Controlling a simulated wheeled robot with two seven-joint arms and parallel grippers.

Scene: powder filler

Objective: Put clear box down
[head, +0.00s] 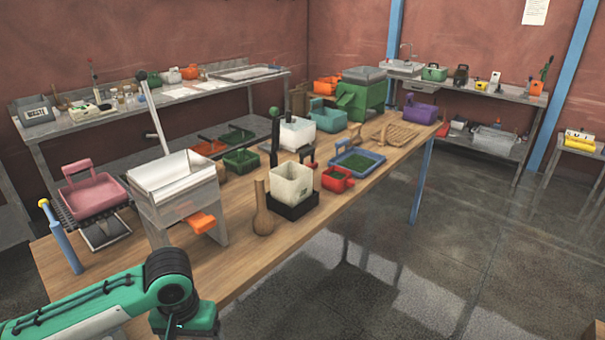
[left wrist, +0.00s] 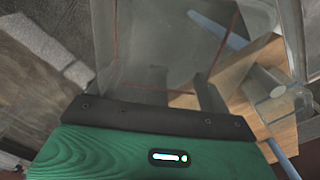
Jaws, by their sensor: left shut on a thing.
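The clear box (left wrist: 150,45) shows in the left wrist view as a see-through box with faint reddish edge lines, filling the upper middle. My left gripper (left wrist: 158,88) is shut on it, with dark fingers at the box's near side. The wooden table (left wrist: 282,60) shows beyond and to the right of the box. In the head view my green left arm comes in at the bottom left, at the near end of the wooden table (head: 240,270); its gripper and the held box are out of frame. My right gripper is in neither view.
The table carries a metal filler stand (head: 180,190), a pink bin (head: 92,196), a blue bat-like tool (head: 62,237), a wooden bottle-shaped thing (head: 262,210) and a cream box (head: 292,184). Bare wood lies along the table's front. Open floor (head: 460,240) is at right.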

